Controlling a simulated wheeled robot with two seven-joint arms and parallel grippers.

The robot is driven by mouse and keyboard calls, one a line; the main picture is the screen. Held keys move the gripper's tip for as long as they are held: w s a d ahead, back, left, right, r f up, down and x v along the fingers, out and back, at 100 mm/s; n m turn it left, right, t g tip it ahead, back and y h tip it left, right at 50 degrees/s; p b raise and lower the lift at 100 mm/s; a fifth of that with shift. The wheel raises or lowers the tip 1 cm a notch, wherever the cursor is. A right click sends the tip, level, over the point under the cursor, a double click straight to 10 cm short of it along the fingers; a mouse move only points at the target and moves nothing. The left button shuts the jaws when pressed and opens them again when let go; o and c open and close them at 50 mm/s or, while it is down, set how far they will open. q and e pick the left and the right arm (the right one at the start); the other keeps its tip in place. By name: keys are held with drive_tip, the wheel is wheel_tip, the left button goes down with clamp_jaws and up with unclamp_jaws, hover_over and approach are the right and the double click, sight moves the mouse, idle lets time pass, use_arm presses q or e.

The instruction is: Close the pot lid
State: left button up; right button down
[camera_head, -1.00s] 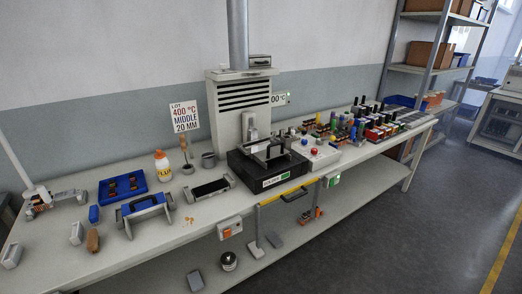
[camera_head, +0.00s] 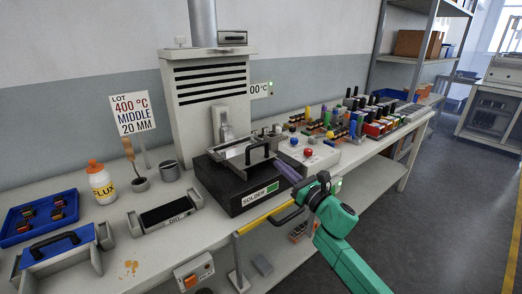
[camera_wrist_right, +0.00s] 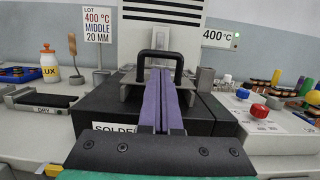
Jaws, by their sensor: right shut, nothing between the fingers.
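The solder pot is a black box (camera_head: 228,190) labelled SOLDER, standing mid-bench in the head view. A metal lid (camera_head: 226,150) with a black arched handle (camera_head: 262,147) sits at its top. I cannot tell how much of the opening it covers. The handle also shows in the right wrist view (camera_wrist_right: 160,54). My right gripper (camera_head: 281,168), with purple fingers on a green arm, is shut and empty at the pot's right front. In the wrist view its fingertips (camera_wrist_right: 160,72) overlap the handle's opening; I cannot tell whether they touch it. My left gripper is out of view.
A grey control box (camera_head: 312,153) with red and blue knobs stands right of the pot. The DRY tray (camera_head: 190,198) and flux bottle (camera_head: 101,185) are to its left. A vent hood (camera_head: 212,95) rises behind. A black bar handle (camera_head: 290,216) juts from the bench front.

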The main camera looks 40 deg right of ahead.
sight(259, 145)
drive_tip(key=p+x, duration=0.1)
drive_tip(key=x, duration=0.7)
drive_tip(key=shift+w+d+f+p, duration=0.15)
drive_tip(key=shift+w+p, duration=0.1)
drive_tip(key=shift+p, duration=0.05)
drive_tip(key=shift+w+f, duration=0.15)
drive_tip(key=shift+w, duration=0.2)
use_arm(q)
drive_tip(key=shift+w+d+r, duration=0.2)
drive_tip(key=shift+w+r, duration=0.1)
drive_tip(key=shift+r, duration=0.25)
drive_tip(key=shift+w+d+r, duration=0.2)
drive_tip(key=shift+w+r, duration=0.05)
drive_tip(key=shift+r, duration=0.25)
use_arm(e)
drive_tip(key=shift+d, duration=0.1)
